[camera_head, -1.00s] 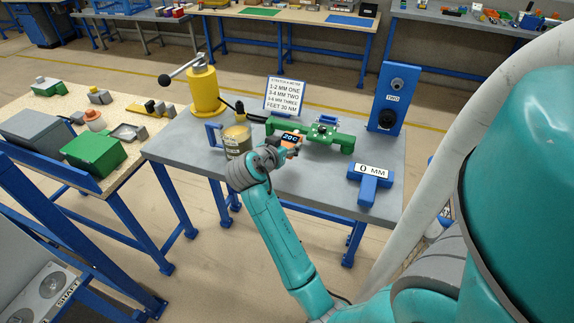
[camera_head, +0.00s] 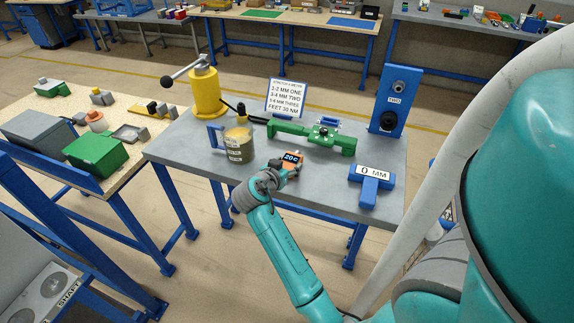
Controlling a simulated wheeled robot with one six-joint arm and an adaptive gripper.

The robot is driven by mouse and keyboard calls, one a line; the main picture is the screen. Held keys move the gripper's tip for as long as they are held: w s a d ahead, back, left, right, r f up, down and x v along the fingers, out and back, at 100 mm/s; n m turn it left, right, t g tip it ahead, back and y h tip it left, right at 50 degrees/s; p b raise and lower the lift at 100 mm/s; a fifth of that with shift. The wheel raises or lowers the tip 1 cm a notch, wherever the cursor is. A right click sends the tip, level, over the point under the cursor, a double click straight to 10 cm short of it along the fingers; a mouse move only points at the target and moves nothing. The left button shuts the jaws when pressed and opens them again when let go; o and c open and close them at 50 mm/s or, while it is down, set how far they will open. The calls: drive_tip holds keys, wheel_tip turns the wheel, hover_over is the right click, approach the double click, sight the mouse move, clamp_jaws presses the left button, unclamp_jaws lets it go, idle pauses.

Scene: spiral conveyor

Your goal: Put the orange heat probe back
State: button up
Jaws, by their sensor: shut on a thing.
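The orange heat probe (camera_head: 292,157) has a dark display reading 20C. My gripper (camera_head: 284,168) is shut on it and holds it over the front part of the grey table (camera_head: 205,152). The fingertips are small in view and partly hidden by the wrist. A clear gap shows between the probe and the green fixture (camera_head: 340,143) behind it. I cannot tell how high above the table the probe is. No holder for the probe can be made out.
A yellow hand pump (camera_head: 204,92), a sign (camera_head: 285,97) and a blue stand (camera_head: 395,98) are behind. A blue 0 MM gauge (camera_head: 372,180) is at right. The front middle table is clear.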

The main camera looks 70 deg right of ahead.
drive_tip(key=o, duration=1.2)
drive_tip(key=shift+f, duration=0.15)
drive_tip(key=v, duration=1.1)
drive_tip(key=s+a+f+n+t+y, duration=0.3)
drive_tip(key=a+f+n+t, duration=0.2)
drive_tip(key=a+f+n, duration=0.3)
drive_tip(key=s+a+f+n+t+y, duration=0.35)
drive_tip(key=a+f+n+t, duration=0.2)
drive_tip(key=a, duration=0.55)
drive_tip(key=s+a+r+n+t+y, duration=0.1)
drive_tip(key=s+a+n+t+y, duration=0.1)
drive_tip(key=s+a+n+y, duration=0.45)
drive_tip(key=s+a+r, duration=0.2)
drive_tip(key=s+r, duration=0.1)
drive_tip(key=s+a+r+m+t, duration=0.1)
drive_tip(key=s+a+r, duration=0.1)
drive_tip(key=s+r, duration=0.1)
drive_tip(key=s+a+r+t, duration=0.1)
drive_tip(key=s+a+r, duration=0.1)
drive_tip(key=s, duration=0.3)
drive_tip(key=shift+r+m+t, duration=0.25)
drive_tip(key=shift+r+m, duration=0.15)
